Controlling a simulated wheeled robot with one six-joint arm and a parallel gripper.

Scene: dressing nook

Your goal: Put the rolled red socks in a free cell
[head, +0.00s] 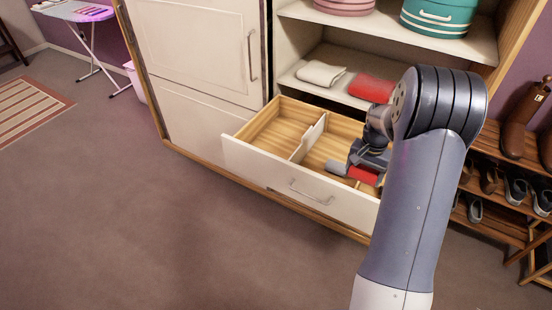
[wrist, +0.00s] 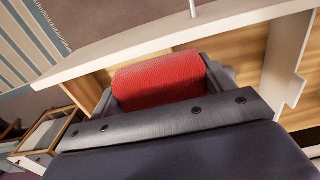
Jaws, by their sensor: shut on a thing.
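The rolled red socks (wrist: 160,78) sit between the fingers of my gripper (wrist: 162,88) in the wrist view, and the gripper is shut on them. In the head view the red roll (head: 338,170) is partly hidden by my gripper (head: 352,172), at the right part of the open drawer (head: 233,148). I cannot tell whether the roll touches the drawer floor. White dividers (head: 310,138) split the wooden drawer into cells. The left cell (head: 275,128) looks empty. The right side of the drawer is hidden behind my arm.
A folded white cloth (head: 320,73) and a folded red cloth (head: 371,88) lie on the shelf above the drawer. Pink and teal round boxes (head: 437,17) stand higher. A shoe rack (head: 495,190) is at right. The floor (head: 180,230) in front is clear.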

